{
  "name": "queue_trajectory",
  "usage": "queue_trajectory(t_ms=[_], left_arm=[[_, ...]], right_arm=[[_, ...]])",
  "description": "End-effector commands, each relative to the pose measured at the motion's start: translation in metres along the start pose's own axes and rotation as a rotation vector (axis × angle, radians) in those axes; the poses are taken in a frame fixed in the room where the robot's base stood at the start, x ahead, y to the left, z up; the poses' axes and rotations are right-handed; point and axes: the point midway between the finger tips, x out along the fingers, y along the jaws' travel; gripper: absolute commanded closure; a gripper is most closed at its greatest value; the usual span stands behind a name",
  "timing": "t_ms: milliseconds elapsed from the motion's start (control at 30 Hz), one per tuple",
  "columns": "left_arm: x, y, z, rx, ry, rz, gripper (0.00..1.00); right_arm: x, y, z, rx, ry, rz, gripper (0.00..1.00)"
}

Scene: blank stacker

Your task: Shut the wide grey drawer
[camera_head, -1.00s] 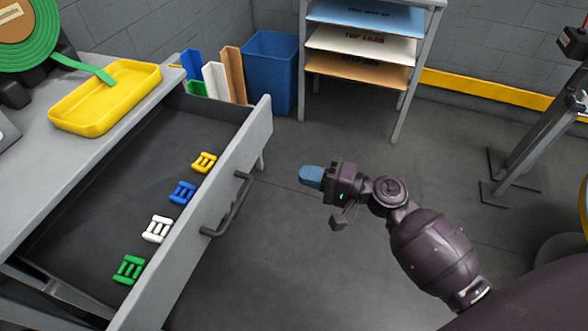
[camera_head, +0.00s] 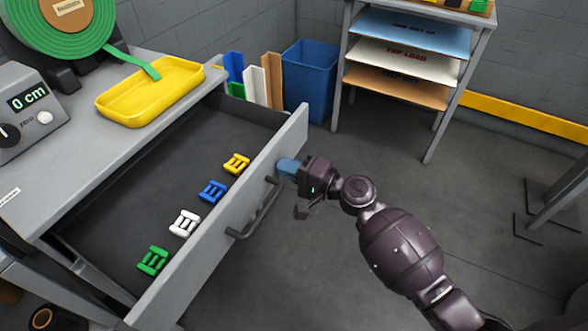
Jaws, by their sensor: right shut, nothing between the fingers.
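The wide grey drawer (camera_head: 215,236) is pulled out from under the grey workbench (camera_head: 70,140). Its dark handle (camera_head: 257,212) is on the outer front face. In the drawer lie a yellow buckle (camera_head: 236,164), a blue buckle (camera_head: 212,191), a white buckle (camera_head: 184,223) and a green buckle (camera_head: 153,261). My right gripper (camera_head: 287,168) is shut and empty. Its blue fingertips are at the drawer front, just above the far end of the handle. I cannot tell for sure whether they touch it. My left gripper is not in view.
A yellow tray (camera_head: 150,92), a green roll (camera_head: 65,22) and a display box (camera_head: 30,108) stand on the workbench. A blue bin (camera_head: 308,80) and a shelf rack (camera_head: 440,130) stand behind. The floor (camera_head: 330,270) before the drawer is mostly clear.

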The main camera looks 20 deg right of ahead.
Motion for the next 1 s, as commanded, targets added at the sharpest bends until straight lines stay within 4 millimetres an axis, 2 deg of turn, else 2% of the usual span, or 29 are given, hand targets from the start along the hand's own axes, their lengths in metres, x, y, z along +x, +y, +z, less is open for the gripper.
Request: queue_trajectory(t_ms=[300,467,667,1000], left_arm=[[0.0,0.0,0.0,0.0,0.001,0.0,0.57],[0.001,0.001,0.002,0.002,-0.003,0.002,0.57],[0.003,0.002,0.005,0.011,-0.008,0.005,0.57],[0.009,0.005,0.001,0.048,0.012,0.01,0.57]], right_arm=[[0.001,0.0,0.0,0.001,0.0,0.0,1.0],[0.01,0.001,0.001,0.002,-0.001,-0.001,1.0],[0.044,0.002,0.001,0.003,-0.003,0.0,1.0],[0.13,0.006,0.002,0.006,-0.003,0.003,1.0]])
